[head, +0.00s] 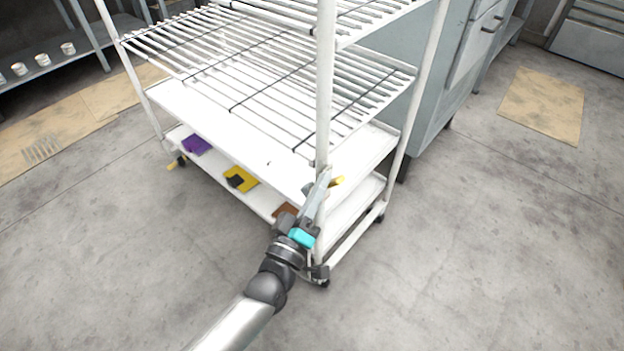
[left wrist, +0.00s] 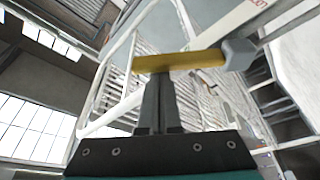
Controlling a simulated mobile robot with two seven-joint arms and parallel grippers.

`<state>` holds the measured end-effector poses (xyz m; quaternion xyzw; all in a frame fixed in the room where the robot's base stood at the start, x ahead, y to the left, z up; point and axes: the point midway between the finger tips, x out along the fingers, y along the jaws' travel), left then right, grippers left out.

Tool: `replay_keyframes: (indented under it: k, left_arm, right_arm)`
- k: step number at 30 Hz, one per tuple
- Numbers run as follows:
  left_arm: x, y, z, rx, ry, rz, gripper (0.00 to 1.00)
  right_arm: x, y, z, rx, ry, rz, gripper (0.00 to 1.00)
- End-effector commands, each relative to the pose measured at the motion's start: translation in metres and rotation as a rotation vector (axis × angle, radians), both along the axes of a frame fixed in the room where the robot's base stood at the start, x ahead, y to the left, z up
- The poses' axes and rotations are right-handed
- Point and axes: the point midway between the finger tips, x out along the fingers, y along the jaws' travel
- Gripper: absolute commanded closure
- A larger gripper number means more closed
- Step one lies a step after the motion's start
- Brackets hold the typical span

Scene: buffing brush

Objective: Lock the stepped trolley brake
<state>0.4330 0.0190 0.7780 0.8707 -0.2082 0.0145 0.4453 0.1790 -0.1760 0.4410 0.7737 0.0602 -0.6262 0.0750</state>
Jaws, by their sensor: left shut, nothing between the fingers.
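The white stepped trolley (head: 323,100) stands in the middle of the head view, with wire racks above flat lower shelves. A yellow lever (head: 337,182) shows at its near corner post. In the left wrist view the lever (left wrist: 185,62) lies nearly level, with a grey block (left wrist: 239,52) at its right end. My left gripper (head: 322,180) is shut and empty, with its tips at the lever. In the left wrist view the fingers (left wrist: 157,82) end just under the bar; I cannot tell if they touch. My right gripper is not in view.
Purple (head: 196,144), yellow (head: 240,179) and brown items lie on the bottom shelf. A grey cabinet (head: 420,80) stands close behind the trolley. A shelf with white cups (head: 68,48) is at the far left. The floor to the right and in front is clear.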

Motion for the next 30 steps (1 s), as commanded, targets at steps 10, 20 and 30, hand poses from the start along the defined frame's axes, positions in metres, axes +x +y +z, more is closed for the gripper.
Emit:
replay_keyframes:
  k: [10, 20, 30]
  left_arm:
    - [-0.013, -0.019, -0.023, 0.269, -0.195, -0.001, 1.0]
    - [-0.021, -0.03, -0.046, 0.512, -0.372, -0.001, 1.0]
    - [-0.024, -0.034, -0.063, 0.683, -0.498, 0.0, 1.0]
  right_arm:
    - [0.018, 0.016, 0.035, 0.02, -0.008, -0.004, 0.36]
    - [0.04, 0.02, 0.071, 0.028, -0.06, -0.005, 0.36]
    - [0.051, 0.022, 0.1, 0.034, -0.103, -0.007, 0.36]
